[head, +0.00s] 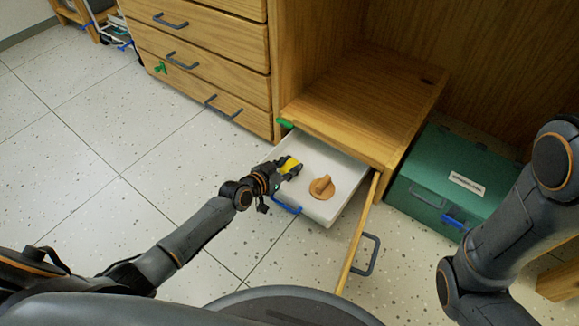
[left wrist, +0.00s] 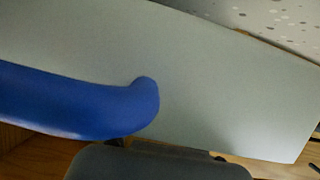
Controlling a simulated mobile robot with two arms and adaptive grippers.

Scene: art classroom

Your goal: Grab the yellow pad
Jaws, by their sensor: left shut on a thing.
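The yellow pad (head: 288,164) is a small yellow patch in the head view, at the left side of the open white drawer (head: 338,160). My left gripper (head: 292,170) is shut on the pad over the drawer, and its dark fingers cover part of it. The left wrist view shows the drawer's pale front (left wrist: 230,85) and blue handle (left wrist: 80,100) close up; the pad does not show there. My right arm shows at the right of the head view, but its gripper is not in view.
A brown wooden piece (head: 322,187) lies in the drawer. An open wooden door (head: 358,235) with a grey handle stands right of the drawer. A green box (head: 450,180) sits further right. A wooden chest of drawers (head: 200,50) stands behind; the floor at left is clear.

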